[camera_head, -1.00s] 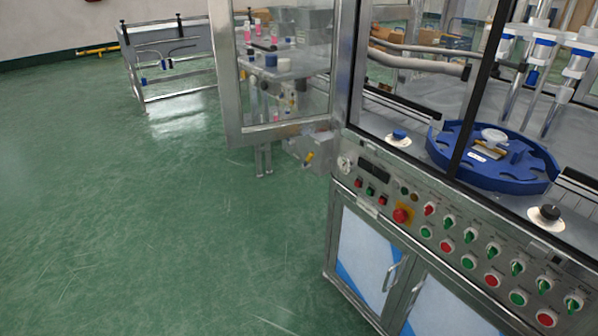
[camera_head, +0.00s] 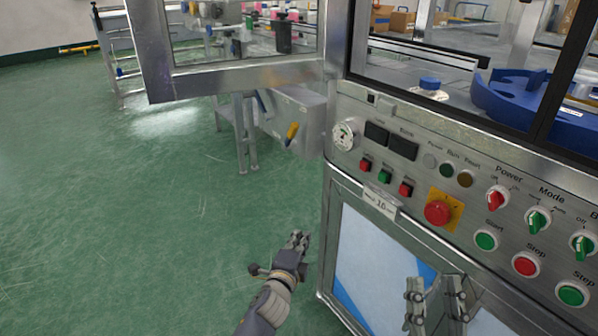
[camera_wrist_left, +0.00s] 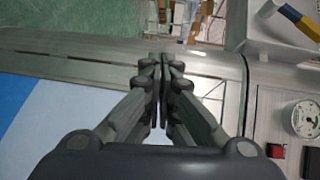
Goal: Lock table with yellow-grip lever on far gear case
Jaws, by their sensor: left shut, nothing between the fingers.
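A lever with a yellow grip (camera_head: 292,132) sits on the side of a grey gear case (camera_head: 303,115) beyond the corner of the machine cabinet. The lever also shows at the upper right of the left wrist view (camera_wrist_left: 294,15). My left gripper (camera_head: 299,238) is shut and empty, low in front of the cabinet and nearer to me than the lever, not touching it. In the wrist view its fingertips (camera_wrist_left: 160,62) meet. My right gripper (camera_head: 437,285) is at the bottom, before the cabinet door, with its fingers apart and nothing seen between them. The table is partly cut off.
The control panel has a red emergency button (camera_head: 438,211), coloured knobs and a round gauge (camera_head: 344,134). An open framed glass door (camera_head: 237,75) hangs above the gear case. A blue star-wheel (camera_head: 510,97) is behind glass. The green floor at left is clear.

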